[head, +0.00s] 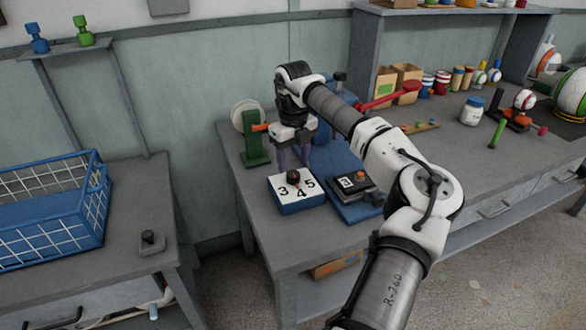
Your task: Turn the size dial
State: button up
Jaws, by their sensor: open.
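The size dial is a dark round knob (293,177) on top of a blue box with a white face (284,192) marked 3, 4 and 5. It sits near the front left corner of the grey workbench (262,241). A small red mark shows by the knob, near the 4. My gripper (294,162) points down just above and behind the knob. Its fingers are open and apart. The picture is too small to tell whether they touch the knob. My arm comes in from the lower right and hides part of the machine behind.
A blue press base with a small display and red button (360,176) stands right of the dial. A green post (255,150) is behind left. A red lever (391,96), cardboard boxes (409,77) and jars stand farther back. A blue wire basket (52,209) is at left.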

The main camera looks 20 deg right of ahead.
aim_at(293, 173)
jog(key=shift+f, duration=2.15)
jog(key=shift+c, duration=0.2)
jog(key=c, duration=0.9)
jog(key=shift+m, duration=0.3)
jog(key=m+b, duration=0.1)
jog(key=m, duration=0.4)
jog(key=m+b, duration=0.1)
jog(key=m, duration=0.5)
jog(key=shift+m, duration=0.3)
